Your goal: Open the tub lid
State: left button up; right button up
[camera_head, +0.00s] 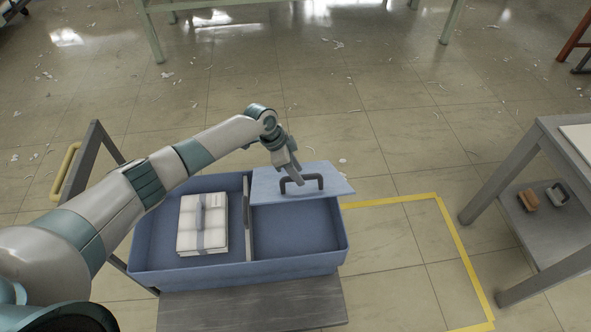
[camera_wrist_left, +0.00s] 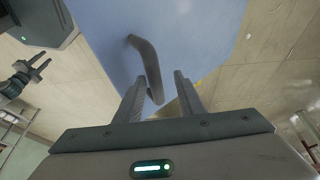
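The blue tub (camera_head: 170,267) has two compartments split by a divider. The flat blue lid (camera_head: 330,180) lies over the back part of the right compartment, whose front part is uncovered and looks empty. A dark arched handle (camera_head: 301,183) stands on the lid; it also shows in the left wrist view (camera_wrist_left: 146,58). My left gripper (camera_head: 293,173) is at the handle's left part. In the left wrist view its fingers (camera_wrist_left: 160,85) are apart, with the handle's near end between them; I cannot tell whether they touch it. My right gripper is not in the head view.
A pale bundle with a grey band (camera_head: 203,224) lies in the left compartment. The tub sits on a grey cart (camera_head: 255,308). A grey table (camera_head: 548,243) with small items on its lower shelf stands right. A dark pronged part (camera_wrist_left: 25,76) shows left in the wrist view, unclear.

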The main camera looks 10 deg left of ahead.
pick_arm(q)
jog(key=shift+a+r, duration=0.2)
jog(key=shift+r, duration=0.15)
jog(key=b+v, duration=0.4)
jog(key=v, duration=1.2)
jog(key=shift+r, duration=0.35)
jog(key=shift+c, duration=0.4)
